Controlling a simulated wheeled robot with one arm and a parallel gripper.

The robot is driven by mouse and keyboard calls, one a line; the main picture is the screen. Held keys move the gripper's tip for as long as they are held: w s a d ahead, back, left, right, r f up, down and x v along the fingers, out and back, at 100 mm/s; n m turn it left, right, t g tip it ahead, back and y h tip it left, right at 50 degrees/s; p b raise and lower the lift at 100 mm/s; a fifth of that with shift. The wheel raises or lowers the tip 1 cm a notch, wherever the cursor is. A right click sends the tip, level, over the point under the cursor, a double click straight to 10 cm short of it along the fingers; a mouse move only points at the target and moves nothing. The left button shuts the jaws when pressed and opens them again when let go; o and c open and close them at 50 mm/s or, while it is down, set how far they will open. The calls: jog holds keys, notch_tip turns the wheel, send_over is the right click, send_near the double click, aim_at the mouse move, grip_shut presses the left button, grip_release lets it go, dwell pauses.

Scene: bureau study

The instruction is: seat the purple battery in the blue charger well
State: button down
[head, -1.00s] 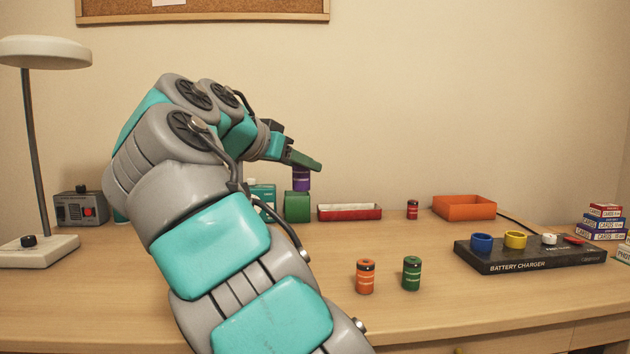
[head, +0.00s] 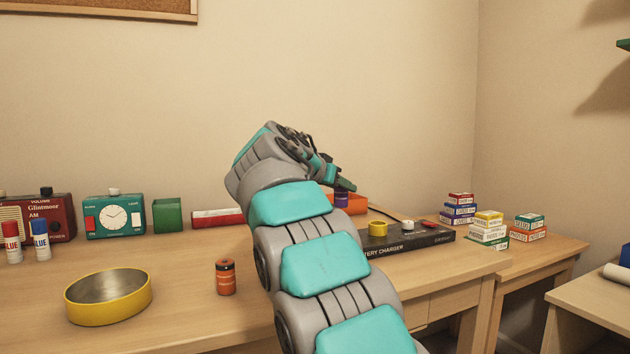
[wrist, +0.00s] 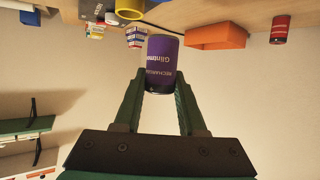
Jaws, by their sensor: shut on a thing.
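My gripper (wrist: 160,95) is shut on the purple battery (wrist: 162,62), whose printed side shows between the two green fingers in the wrist view. In the head view the purple battery (head: 341,199) hangs below my gripper (head: 344,186), close to the black battery charger (head: 420,240) and in front of the orange tray. The yellow well (head: 377,229) shows on the charger; it also shows in the wrist view (wrist: 130,9). The blue well is not visible now; my arm covers the charger's left end in the head view.
An orange tray (head: 357,205) stands behind the charger. An orange battery (head: 226,277) stands left of my arm, near a round yellow tin (head: 109,297). Card boxes (head: 488,230) are stacked at the right. A red battery (wrist: 281,29) shows in the wrist view.

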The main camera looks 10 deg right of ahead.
jog(key=shift+w+d+f, duration=0.15)
jog(key=shift+d+f, duration=0.2)
jog(key=shift+d, duration=0.4)
jog(key=shift+f, duration=0.15)
jog(key=shift+f+b, duration=2)
jog(key=shift+f, duration=0.65)
jog(key=shift+f, duration=0.1)
jog(key=shift+b, duration=0.5)
jog(key=shift+f+b, duration=0.55)
jog(key=shift+b, duration=0.1)
jog(key=c, duration=0.8)
grip_release()
jog(key=shift+o, duration=0.2)
